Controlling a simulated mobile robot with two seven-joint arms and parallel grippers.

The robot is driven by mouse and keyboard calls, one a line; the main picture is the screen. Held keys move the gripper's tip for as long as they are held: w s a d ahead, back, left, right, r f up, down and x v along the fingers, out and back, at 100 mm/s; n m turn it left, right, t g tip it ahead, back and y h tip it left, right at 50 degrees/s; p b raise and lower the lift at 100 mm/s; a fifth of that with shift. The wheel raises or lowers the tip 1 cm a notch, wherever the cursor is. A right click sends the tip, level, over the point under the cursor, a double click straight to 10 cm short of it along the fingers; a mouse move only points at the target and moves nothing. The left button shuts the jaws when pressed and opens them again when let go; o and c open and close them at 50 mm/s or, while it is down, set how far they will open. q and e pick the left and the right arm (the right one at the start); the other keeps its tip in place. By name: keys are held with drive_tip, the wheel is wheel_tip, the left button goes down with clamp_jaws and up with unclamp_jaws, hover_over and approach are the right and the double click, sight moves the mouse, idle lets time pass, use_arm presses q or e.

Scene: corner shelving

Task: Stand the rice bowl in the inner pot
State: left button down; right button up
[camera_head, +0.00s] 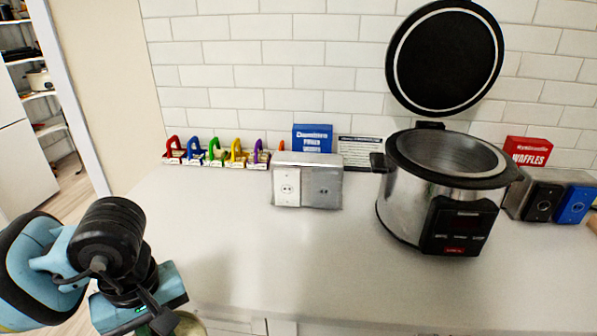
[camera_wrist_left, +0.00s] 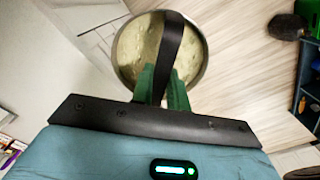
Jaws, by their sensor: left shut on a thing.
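The inner pot (camera_head: 450,152) is a grey metal pot set inside a silver and black cooker (camera_head: 400,205) on the right of the counter. The cooker's round black lid (camera_head: 445,60) stands open against the wall. My left gripper (camera_head: 166,322) is low at the bottom left in the head view, in front of the counter edge. Only a sliver of the bowl (camera_head: 190,324) shows in the head view. A dark band crosses the bowl in the left wrist view. My right gripper is not in view.
A metal outlet box (camera_head: 322,185) stands mid-counter, with several coloured-handled holders (camera_head: 215,154) to its left and a blue box (camera_head: 312,137) behind. A red box (camera_head: 527,150) and more outlet boxes (camera_head: 545,200) stand right of the cooker. The counter's front middle is clear.

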use_arm(q)
drive_tip(key=f+m, duration=0.1)
drive_tip(key=m, duration=0.2)
drive_tip(key=f+m, duration=0.1)
drive_tip(key=shift+w+d+f+m, duration=0.25)
drive_tip(key=shift+f+m, duration=0.1)
drive_tip(key=shift+m, duration=0.05)
drive_tip(key=m, duration=0.1)
drive_tip(key=f+m, duration=0.1)
drive_tip(key=shift+w+d+f+m, duration=0.1)
drive_tip(key=shift+w+f+m, duration=0.2)
drive_tip(key=shift+w+m, duration=0.1)
drive_tip(key=shift+s+f, duration=0.1)
drive_tip(key=shift+d, duration=0.1)
